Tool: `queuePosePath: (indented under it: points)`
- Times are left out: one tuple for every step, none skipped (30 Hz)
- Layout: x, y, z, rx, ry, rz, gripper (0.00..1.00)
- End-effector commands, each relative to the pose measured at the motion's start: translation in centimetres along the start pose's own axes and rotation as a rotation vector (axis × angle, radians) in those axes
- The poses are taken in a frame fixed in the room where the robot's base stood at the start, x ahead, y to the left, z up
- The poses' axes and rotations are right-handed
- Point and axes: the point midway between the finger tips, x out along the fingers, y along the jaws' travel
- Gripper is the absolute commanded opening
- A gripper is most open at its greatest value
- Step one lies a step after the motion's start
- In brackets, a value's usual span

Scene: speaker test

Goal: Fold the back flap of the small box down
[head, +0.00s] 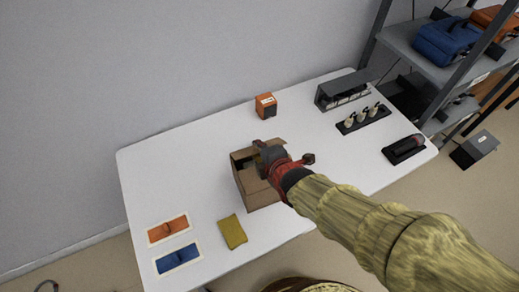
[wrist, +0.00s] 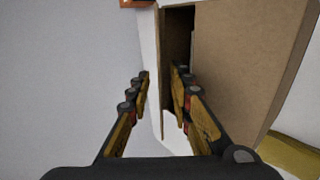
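The small box (head: 252,190) is a brown cardboard box on the white table. Its top is partly open, with a dark gap beside a broad cardboard panel (wrist: 240,60) in the wrist view. My gripper (head: 262,152) is over the far part of the box top and hides much of it in the head view. In the wrist view, the gripper (wrist: 161,73) has its two fingers apart. A thin upright cardboard edge, seemingly the back flap (wrist: 161,50), shows between them. The right finger overlaps the dark gap. I cannot tell whether either finger touches the cardboard.
On the table (head: 150,185) stand an orange box (head: 266,105), a grey rack (head: 343,90), a black tray of white pieces (head: 363,118) and a dark device (head: 404,148). A mustard cloth (head: 232,232), an orange pad (head: 168,228) and a blue pad (head: 179,258) lie nearer.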

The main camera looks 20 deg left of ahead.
Motion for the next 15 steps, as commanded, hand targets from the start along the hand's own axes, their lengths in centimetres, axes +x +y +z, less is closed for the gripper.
queuePosePath:
  points:
    - [0.0,0.0,0.0,0.000,0.000,0.000,0.21]
    - [0.0,0.0,0.0,0.000,0.000,0.000,0.21]
    - [0.0,0.0,0.0,0.000,0.000,0.000,0.21]
    - [-0.1,0.0,0.0,0.000,0.000,0.000,0.21]
    - [-0.1,0.0,0.0,0.000,0.000,0.000,0.21]
    - [-0.3,0.1,0.0,0.000,0.000,0.001,0.21]
    - [-0.5,0.1,0.0,0.000,0.000,0.001,0.21]
    - [-0.7,0.1,0.0,0.000,0.000,0.001,0.21]
    - [-1.1,0.1,0.0,0.000,0.000,0.001,0.21]
    - [-1.5,0.1,0.0,0.000,0.000,0.002,0.21]
    - [-2.0,0.1,0.0,0.000,0.000,0.003,0.21]
    - [-2.6,0.1,0.0,0.000,0.000,0.003,0.21]
    - [-3.1,0.1,0.0,0.000,0.000,0.003,0.21]
    - [-3.7,0.2,0.0,0.000,0.000,0.005,0.21]
    - [-4.5,0.2,0.0,0.000,0.000,0.005,0.21]
